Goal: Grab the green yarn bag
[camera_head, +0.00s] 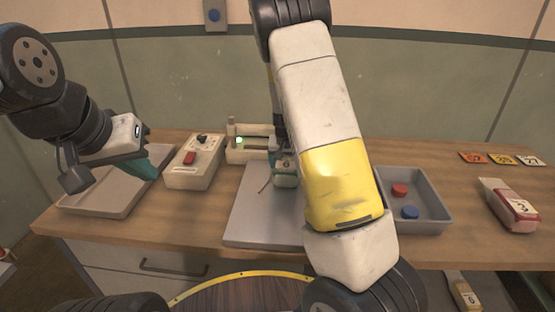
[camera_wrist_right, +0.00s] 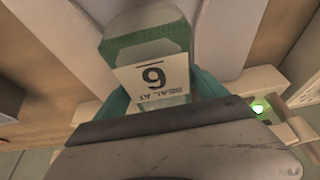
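The green yarn bag is a pale packet with green bands and a white label reading 6. In the head view the bag (camera_head: 285,180) shows at the back of the grey plate (camera_head: 262,215), partly hidden by my right arm. In the right wrist view the bag (camera_wrist_right: 150,45) lies between the teal fingers of my right gripper (camera_wrist_right: 160,85), which press close on both sides. Whether the bag touches the plate cannot be told. My left gripper (camera_head: 148,165) hangs above the left tray (camera_head: 105,208); its finger opening is not clear.
A control box (camera_head: 194,165) with a red button stands left of the plate. A device with a green light (camera_head: 240,142) stands behind. A grey tray (camera_head: 430,222) holds red and blue discs. A red-and-white bag (camera_head: 508,205) marked 3 and several coloured cards (camera_head: 500,158) lie at right.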

